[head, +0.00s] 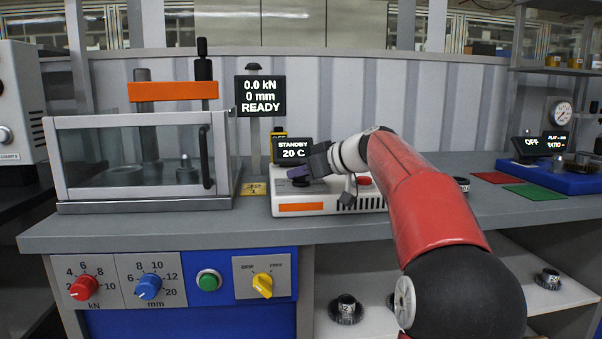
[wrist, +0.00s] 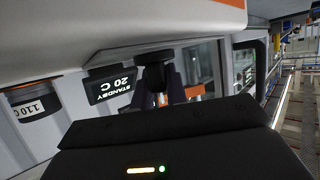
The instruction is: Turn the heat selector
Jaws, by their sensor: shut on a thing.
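The heat selector appears to be a dark round knob (head: 301,182) on top of a low white unit (head: 325,205) with an orange label. A small black display (head: 293,151) behind it reads STANDBY 20 C. My gripper (head: 296,173) reaches in from the right, its fingers shut on the knob. In the wrist view the dark knob (wrist: 153,73) sits between the fingertips of my gripper (wrist: 158,90). The display (wrist: 112,84) shows upside down there. The fingers partly cover the knob, and its pointer cannot be made out.
A clear-walled press box (head: 145,165) with a black handle stands left of the unit. A red knob (head: 83,288), a blue knob (head: 148,287), a green button (head: 208,281) and a yellow selector (head: 262,284) are on the front panel. Red and green mats lie at right.

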